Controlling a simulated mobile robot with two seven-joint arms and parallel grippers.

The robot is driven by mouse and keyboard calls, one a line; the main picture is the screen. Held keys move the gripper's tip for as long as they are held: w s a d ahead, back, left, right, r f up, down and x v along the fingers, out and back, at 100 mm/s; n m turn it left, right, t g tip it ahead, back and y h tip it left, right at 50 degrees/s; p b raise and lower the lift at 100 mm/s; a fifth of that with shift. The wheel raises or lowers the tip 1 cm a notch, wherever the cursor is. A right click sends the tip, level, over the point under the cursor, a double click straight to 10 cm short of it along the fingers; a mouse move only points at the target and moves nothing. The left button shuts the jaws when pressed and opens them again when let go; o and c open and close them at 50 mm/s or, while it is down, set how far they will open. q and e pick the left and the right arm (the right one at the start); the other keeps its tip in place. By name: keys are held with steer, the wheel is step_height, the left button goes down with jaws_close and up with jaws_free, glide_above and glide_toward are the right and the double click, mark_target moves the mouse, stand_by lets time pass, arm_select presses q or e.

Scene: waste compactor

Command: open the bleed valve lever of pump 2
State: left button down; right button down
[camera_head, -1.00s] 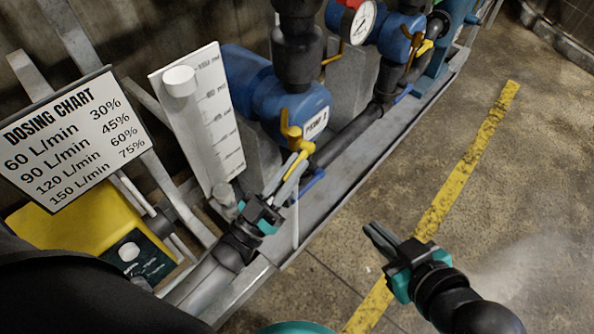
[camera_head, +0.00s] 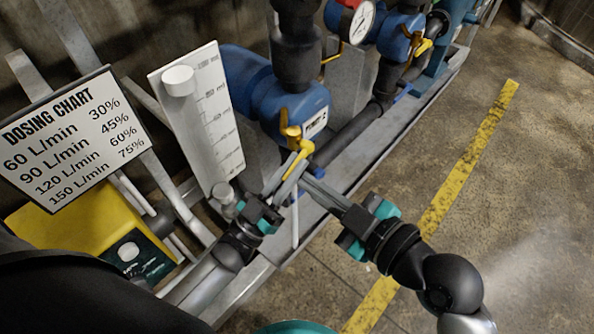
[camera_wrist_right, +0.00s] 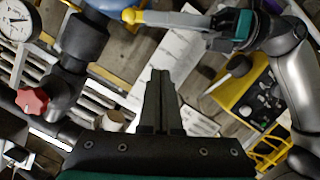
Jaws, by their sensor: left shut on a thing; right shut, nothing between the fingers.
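Pump 2 (camera_head: 292,105) is a blue body with a white "PUMP 2" label on its front. A yellow lever (camera_head: 302,150) hangs at a slant from its yellow fitting. My left gripper (camera_head: 290,172) is shut on the lower end of this lever; in the right wrist view its fingers (camera_wrist_right: 165,19) reach the yellow end from the right. My right gripper (camera_head: 308,182) is shut and empty, its tips just below the lever and close to the left fingers. A blue handle (camera_head: 317,170) under the lever is mostly hidden by the right fingers. I cannot tell whether they touch it.
A dosing chart (camera_head: 65,140) and a white scale board (camera_head: 215,125) stand left of the pump, with a yellow box (camera_head: 85,230) below. A dark pipe (camera_head: 350,130) runs along the grey plinth. The floor right of the yellow line (camera_head: 465,160) is clear.

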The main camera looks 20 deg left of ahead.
steer(key=w+a+f, duration=0.4)
steer(key=f, duration=0.1)
steer(key=shift+w+a, duration=0.2)
steer(key=shift+a, duration=0.15)
stand_by(0.4)
